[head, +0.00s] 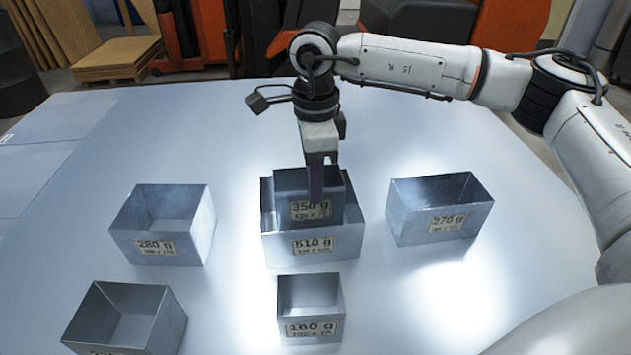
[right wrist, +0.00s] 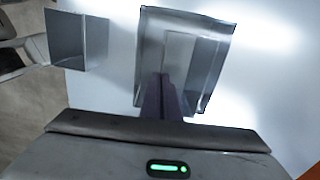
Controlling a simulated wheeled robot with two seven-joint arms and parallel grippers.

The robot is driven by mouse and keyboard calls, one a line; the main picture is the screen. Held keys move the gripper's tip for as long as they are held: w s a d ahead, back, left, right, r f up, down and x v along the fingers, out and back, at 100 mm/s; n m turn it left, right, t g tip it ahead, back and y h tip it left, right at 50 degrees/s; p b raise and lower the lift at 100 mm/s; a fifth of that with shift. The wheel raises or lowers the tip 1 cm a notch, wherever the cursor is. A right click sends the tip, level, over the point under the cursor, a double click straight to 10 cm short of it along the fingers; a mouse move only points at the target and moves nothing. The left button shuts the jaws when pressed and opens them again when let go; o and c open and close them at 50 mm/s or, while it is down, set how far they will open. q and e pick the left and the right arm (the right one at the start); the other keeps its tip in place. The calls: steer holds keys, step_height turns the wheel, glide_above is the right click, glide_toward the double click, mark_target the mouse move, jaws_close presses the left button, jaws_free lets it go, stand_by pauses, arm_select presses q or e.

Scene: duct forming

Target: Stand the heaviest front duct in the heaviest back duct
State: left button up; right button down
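The grey 350 g duct (head: 325,214) stands upright inside the wider 510 g duct (head: 285,246) at the middle of the table. Its lower part is hidden behind the front wall of the 510 g duct. My right gripper (head: 318,190) points down from above, its dark fingers close together at the near wall of the 350 g duct and seemingly shut on it. The right wrist view shows these fingers (right wrist: 166,98) at the narrow duct (right wrist: 180,60) within the wide duct (right wrist: 151,30). My left gripper is in neither view.
A 280 g duct (head: 150,248) stands left and a 270 g duct (head: 420,228) right. In front stand a duct labelled about 160 g (head: 298,325) and one at the front left (head: 110,335), its label cut off. The table (head: 230,115) is clear behind.

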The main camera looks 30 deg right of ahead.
steer(key=c, duration=2.5)
jaws_free()
steer(key=o, duration=0.6)
steer(key=shift+c, duration=0.2)
step_height(320, 180, up, 7)
steer(key=p, duration=0.4)
steer(key=shift+p, duration=0.4)
steer(key=shift+s+f, duration=0.1)
